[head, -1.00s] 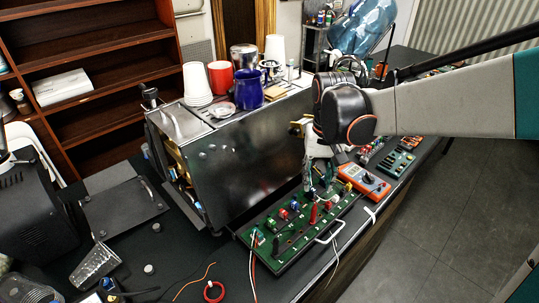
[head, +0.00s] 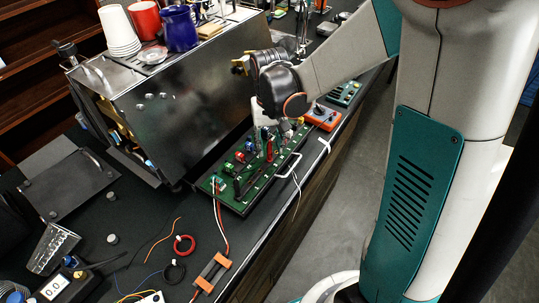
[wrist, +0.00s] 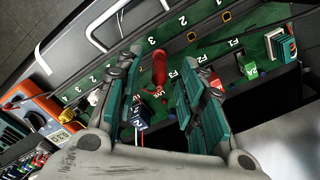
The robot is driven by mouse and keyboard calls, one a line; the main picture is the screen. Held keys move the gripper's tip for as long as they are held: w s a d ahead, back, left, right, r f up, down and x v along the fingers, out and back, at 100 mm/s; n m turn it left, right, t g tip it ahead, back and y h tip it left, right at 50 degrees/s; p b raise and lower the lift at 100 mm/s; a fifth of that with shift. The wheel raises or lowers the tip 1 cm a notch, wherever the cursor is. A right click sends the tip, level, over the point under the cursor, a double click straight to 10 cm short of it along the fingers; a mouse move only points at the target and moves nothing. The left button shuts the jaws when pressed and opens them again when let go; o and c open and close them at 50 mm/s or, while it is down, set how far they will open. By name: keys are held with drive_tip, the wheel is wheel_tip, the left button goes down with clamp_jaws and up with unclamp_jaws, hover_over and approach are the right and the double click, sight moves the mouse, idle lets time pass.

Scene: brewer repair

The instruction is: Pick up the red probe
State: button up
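The red probe (head: 269,151) stands upright in the green board (head: 233,203) on the bench. In the wrist view the red probe (wrist: 159,68) shows near the top middle, with its lower end by the board's printed labels. My gripper (wrist: 157,56) is open, with its two teal-padded fingers on either side of the probe in that view. I see a gap between the probe and each finger. I cannot tell how far above the probe the fingertips are. In the head view my gripper (head: 268,133) is over the board's far part, with its fingers partly hidden.
A metal brewer housing (head: 180,115) stands right behind the board. An orange multimeter (head: 322,118) lies beyond the board's far end; a metal handle (head: 289,168) runs along its front edge. Small colored parts sit in the board. Loose wires and a red ring (head: 184,245) lie nearer.

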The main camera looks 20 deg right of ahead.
sight(270, 153)
wheel_tip(270, 153, down, 3)
drive_tip(key=shift+r, duration=0.2)
clamp_jaws()
drive_tip(key=shift+r, duration=0.1)
